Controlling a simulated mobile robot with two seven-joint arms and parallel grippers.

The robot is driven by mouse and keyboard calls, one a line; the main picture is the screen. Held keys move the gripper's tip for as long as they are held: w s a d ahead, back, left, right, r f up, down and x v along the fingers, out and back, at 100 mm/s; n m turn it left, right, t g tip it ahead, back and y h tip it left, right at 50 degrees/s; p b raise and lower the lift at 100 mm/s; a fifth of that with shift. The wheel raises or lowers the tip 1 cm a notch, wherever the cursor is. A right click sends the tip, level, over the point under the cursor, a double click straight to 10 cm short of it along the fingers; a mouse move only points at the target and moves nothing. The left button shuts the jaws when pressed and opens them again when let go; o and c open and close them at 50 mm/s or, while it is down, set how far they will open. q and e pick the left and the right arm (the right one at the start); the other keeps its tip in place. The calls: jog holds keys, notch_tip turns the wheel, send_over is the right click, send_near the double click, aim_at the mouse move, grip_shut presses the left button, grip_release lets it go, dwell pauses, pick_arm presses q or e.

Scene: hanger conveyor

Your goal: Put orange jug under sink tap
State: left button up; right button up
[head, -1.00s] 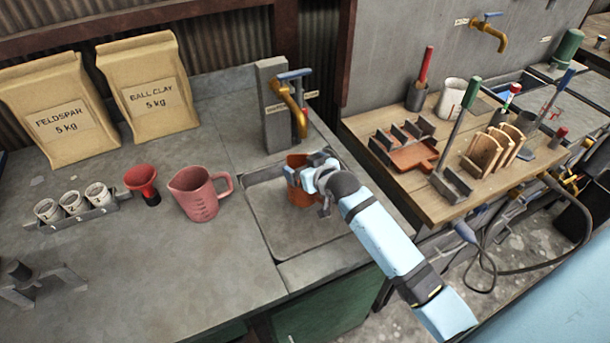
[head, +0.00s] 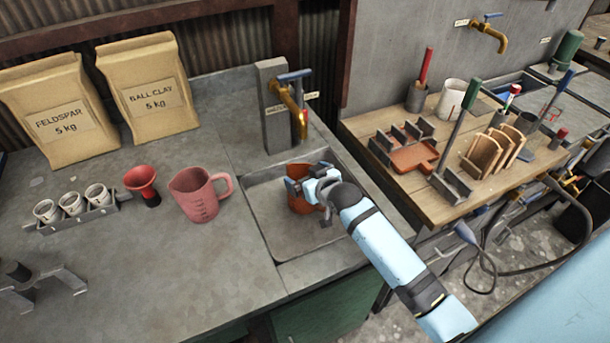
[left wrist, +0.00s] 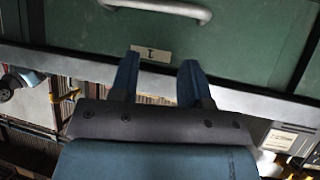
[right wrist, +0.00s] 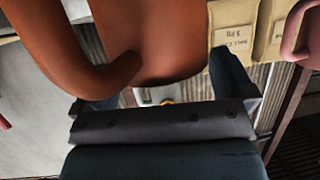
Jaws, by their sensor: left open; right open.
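The orange jug (head: 301,201) is in the sink basin (head: 268,228), below the brass sink tap (head: 301,121) and slightly toward me from its spout. My right gripper (head: 308,187) is at the jug and hides part of it. In the right wrist view the jug (right wrist: 165,45) fills the upper middle, its handle in front of the fingers. The right fingers (right wrist: 165,95) are open, one on each side of the jug; I cannot tell whether they touch it. My left gripper (left wrist: 158,82) is open and empty, facing a green cabinet front.
A pink jug (head: 200,197) and a red funnel (head: 142,182) stand on the counter left of the sink. A wooden bench (head: 440,200) with tools is to the right. The green cabinet (left wrist: 180,40) has a metal handle.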

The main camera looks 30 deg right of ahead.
pick_arm(q)
jog(key=shift+s+f, duration=0.1)
jog(key=shift+f, duration=0.05)
pick_arm(e)
jog(key=v, duration=1.1)
